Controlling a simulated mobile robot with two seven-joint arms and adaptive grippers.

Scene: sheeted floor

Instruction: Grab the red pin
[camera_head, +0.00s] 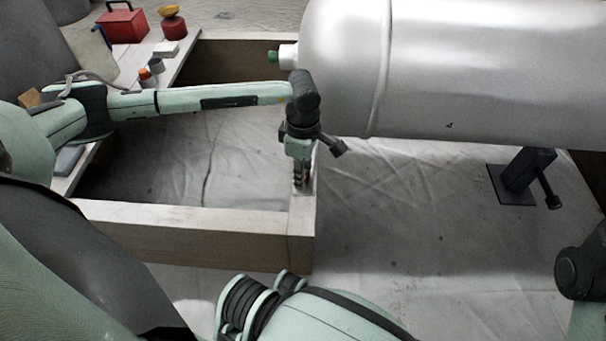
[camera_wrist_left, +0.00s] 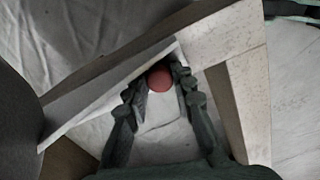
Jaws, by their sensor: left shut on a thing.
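The red pin shows as a round red end (camera_wrist_left: 159,80) in the left wrist view, between the tips of my left gripper (camera_wrist_left: 160,88). The gripper's fingers are shut on it from both sides. In the head view my left gripper (camera_head: 301,178) points down at the right side of the wooden frame, near its front corner. My right gripper is not in view.
The wooden frame (camera_head: 190,232) encloses sheeted floor. A large white tank (camera_head: 480,70) with a green-tipped nozzle (camera_head: 274,57) lies close to the right of my left arm. A red toolbox (camera_head: 122,27) and a red container (camera_head: 174,29) stand at the back left. A dark stand (camera_head: 521,172) is under the tank.

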